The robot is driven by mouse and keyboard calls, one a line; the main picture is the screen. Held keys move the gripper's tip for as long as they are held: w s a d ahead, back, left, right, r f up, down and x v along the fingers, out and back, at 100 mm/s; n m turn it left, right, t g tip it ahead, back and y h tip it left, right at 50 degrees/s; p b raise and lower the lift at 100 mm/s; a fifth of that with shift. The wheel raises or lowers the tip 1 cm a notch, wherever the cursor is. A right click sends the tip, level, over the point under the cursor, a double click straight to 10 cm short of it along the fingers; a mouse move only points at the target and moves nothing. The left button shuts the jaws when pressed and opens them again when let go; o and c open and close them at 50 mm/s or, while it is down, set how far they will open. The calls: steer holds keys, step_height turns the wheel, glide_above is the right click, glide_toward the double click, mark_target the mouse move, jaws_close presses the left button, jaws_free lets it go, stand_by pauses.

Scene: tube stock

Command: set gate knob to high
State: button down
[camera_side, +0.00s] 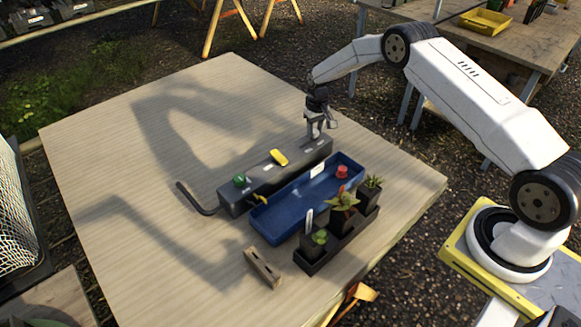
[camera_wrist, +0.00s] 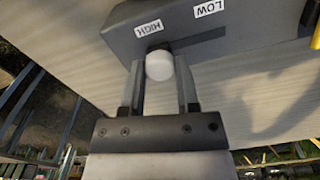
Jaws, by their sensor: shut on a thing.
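The gate knob (camera_wrist: 159,66) is a white ball on the side of the grey control box (camera_wrist: 240,35). In the wrist view it sits right by the HIGH label (camera_wrist: 148,28) and away from the LOW label (camera_wrist: 208,8). My gripper (camera_side: 314,134) is at the far right end of the grey box (camera_side: 232,203) in the side view. In the wrist view its two fingers stand on either side of the knob, shut on it.
The box carries a green knob (camera_side: 239,181) and a yellow handle (camera_side: 279,157). A blue tray (camera_side: 268,229) with a red piece (camera_side: 342,171) lies in front, beside potted plants (camera_side: 343,203). A small wooden block (camera_side: 263,268) stands nearer. The table's left side is clear.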

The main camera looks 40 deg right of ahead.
mark_target(316, 130)
steer(key=shift+c, duration=2.4)
jaws_free()
steer(key=shift+d, duration=0.35)
steer(key=shift+o, duration=0.7)
steer(key=shift+a, duration=0.1)
steer(key=shift+r, duration=0.1)
steer(key=shift+r, duration=3.8)
steer(key=shift+r, duration=0.1)
